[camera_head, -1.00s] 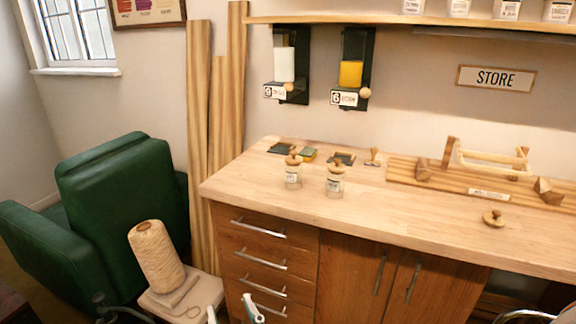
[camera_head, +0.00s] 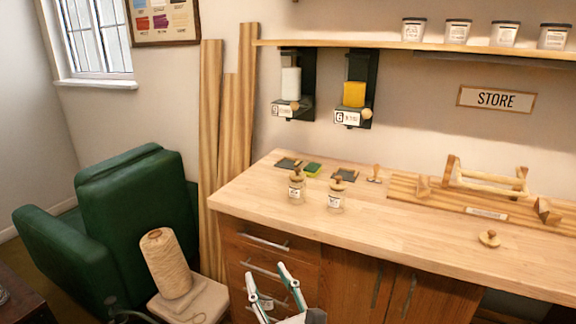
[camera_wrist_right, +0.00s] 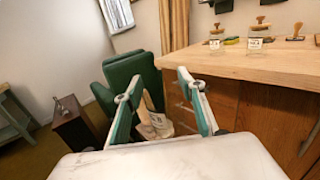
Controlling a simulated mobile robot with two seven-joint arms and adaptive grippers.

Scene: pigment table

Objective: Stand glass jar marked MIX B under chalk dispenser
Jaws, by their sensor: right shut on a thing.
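My right gripper (camera_head: 271,284) is in front of the drawers, below the tabletop. Its fingers are shut on a clear glass jar (camera_head: 266,303), which is hard to make out except for a pale label. In the right wrist view the jar (camera_wrist_right: 157,119) shows faintly between the fingers, its label too blurred to read for sure. Two wall dispensers hang above the table's left part: one with white content, likely the chalk dispenser (camera_head: 290,82), and one with yellow content (camera_head: 354,94). The lettering on their labels is unclear. My left gripper is not in view.
Two lidded jars (camera_head: 297,187) (camera_head: 336,194) stand on the wooden table (camera_head: 400,232) near its left end, in front of small dark trays. A loose wooden lid (camera_head: 489,238) and a wooden rack (camera_head: 485,180) are to the right. A green armchair (camera_head: 130,215) and yarn cone (camera_head: 166,263) stand left.

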